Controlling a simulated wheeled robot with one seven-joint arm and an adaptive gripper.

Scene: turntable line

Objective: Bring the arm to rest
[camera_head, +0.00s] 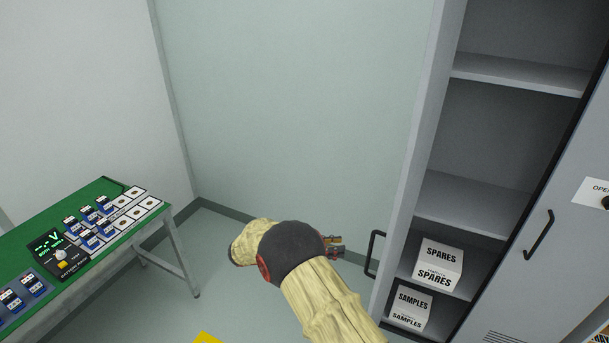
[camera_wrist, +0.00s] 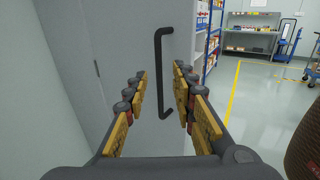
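My gripper (camera_head: 335,245) is at the end of my arm, which reaches out low in the middle of the head view. In the wrist view my gripper (camera_wrist: 160,78) is open, with two yellow-padded fingers apart and nothing between the pads. A black bar handle (camera_wrist: 162,72) on a grey cabinet door (camera_wrist: 112,50) shows beyond the fingertips, between them in the picture. The handle also shows in the head view (camera_head: 372,254), just right of my gripper. I see no clear contact between them.
The grey cabinet (camera_head: 470,200) stands open at right, with a SPARES box (camera_head: 440,256) and a SAMPLES box (camera_head: 411,300) low inside. Its other door (camera_head: 560,215) looks closed. A green table (camera_head: 100,190) with battery holders and a meter stands left. Floor (camera_head: 225,265) between is clear.

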